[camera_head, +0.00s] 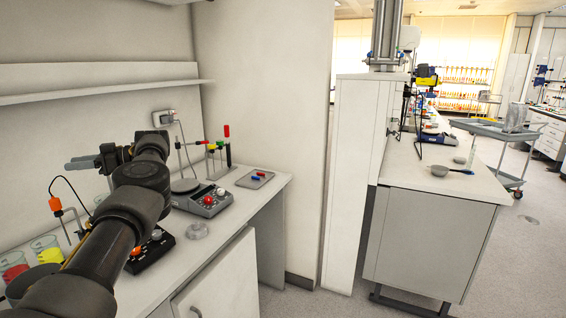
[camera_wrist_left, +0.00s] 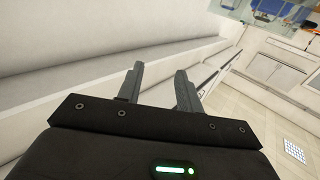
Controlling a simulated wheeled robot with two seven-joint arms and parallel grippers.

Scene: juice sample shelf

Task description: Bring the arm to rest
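My left arm (camera_head: 135,195) reaches in from the lower left over the lab bench. My left gripper (camera_head: 76,163) is raised above the bench, in front of the back wall and below the wall shelf (camera_head: 100,88). In the left wrist view the two fingers of the gripper (camera_wrist_left: 159,70) stand apart with nothing between them. A long pale ledge runs behind them there. My right gripper is in neither view.
On the bench (camera_head: 178,262) below the arm are beakers with red (camera_head: 14,264) and yellow (camera_head: 46,250) contents, a hotplate-like device (camera_head: 203,201), a small glass dish (camera_head: 197,231) and a grey tray (camera_head: 255,179). A partition wall (camera_head: 268,130) closes the bench's right end. Open floor lies far right.

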